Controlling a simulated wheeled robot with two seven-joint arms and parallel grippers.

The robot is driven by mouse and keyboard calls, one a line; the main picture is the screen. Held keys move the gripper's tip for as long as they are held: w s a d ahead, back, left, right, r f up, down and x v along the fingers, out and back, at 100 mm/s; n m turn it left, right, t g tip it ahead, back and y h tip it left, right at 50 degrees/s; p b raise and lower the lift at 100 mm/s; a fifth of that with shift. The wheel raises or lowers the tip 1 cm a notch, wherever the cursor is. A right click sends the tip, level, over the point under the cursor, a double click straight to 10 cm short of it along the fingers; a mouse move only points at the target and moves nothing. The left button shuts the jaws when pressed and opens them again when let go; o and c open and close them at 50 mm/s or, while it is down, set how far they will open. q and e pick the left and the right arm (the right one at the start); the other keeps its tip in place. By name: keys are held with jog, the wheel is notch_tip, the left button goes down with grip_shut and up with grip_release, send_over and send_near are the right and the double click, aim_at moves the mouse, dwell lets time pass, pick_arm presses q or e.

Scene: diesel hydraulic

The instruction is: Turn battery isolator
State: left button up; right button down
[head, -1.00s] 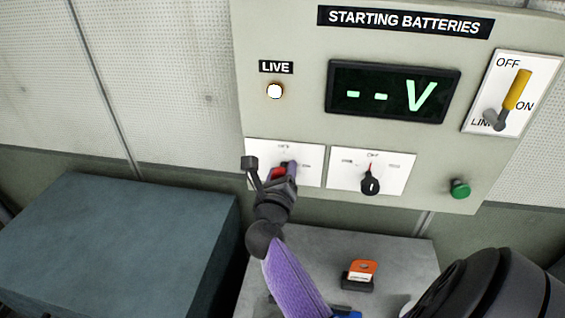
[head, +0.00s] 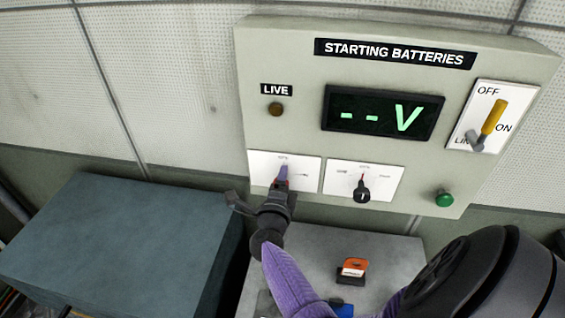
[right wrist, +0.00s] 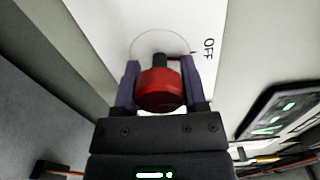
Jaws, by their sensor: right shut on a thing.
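The battery isolator is a red knob (head: 281,185) on the left white plate (head: 309,179) of the STARTING BATTERIES panel (head: 420,40). In the head view my gripper mostly hides it. My right gripper (head: 281,184) is shut on this knob. In the right wrist view the red knob (right wrist: 160,88) sits between the two purple fingers of the right gripper (right wrist: 160,85), against a printed circle. A short black mark beside the knob points towards the word OFF. The LIVE lamp (head: 276,109) is dark. The display (head: 383,112) reads "--V". My left gripper is not in view.
Right of the isolator are a plate with a black selector knob (head: 362,190) and a green button (head: 444,199). A yellow-handled lever (head: 493,117) is at upper right. An orange and black item (head: 352,271) lies on the grey surface below. A blue-grey box (head: 120,235) stands left.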

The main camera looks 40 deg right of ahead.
jog(key=shift+n+p, duration=0.65)
jog(key=shift+n, duration=0.85)
jog(key=shift+c, duration=0.7)
grip_release()
